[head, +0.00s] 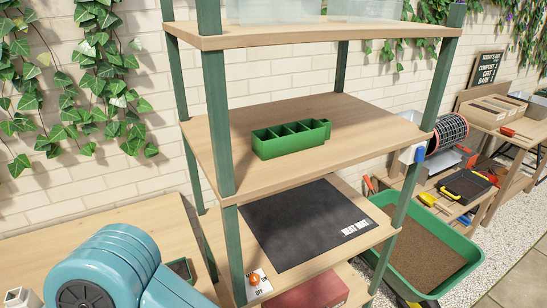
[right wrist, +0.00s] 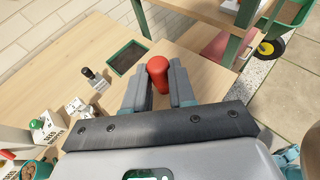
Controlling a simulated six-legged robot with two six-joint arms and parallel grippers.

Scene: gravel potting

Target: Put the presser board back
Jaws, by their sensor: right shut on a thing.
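In the right wrist view my right gripper (right wrist: 159,92) is shut on a red rounded handle (right wrist: 157,69), held between its two grey fingers. The handle looks like that of the presser board, but any board below it is hidden by the gripper, so I cannot tell whether it touches the bench. The gripper is over the light wooden bench (right wrist: 183,62). A green-rimmed dark tray (right wrist: 127,58) lies on the bench just beyond the fingers. In the head view the same tray (head: 181,269) is partly hidden by my teal arm. My left gripper is not seen.
A dark-handled tool (right wrist: 95,78) and seed-labelled boxes (right wrist: 48,127) stand at the left in the wrist view. In the head view, a shelf rack holds a green divided box (head: 291,138) above a black mat (head: 300,222). Shelf posts stand beside the bench.

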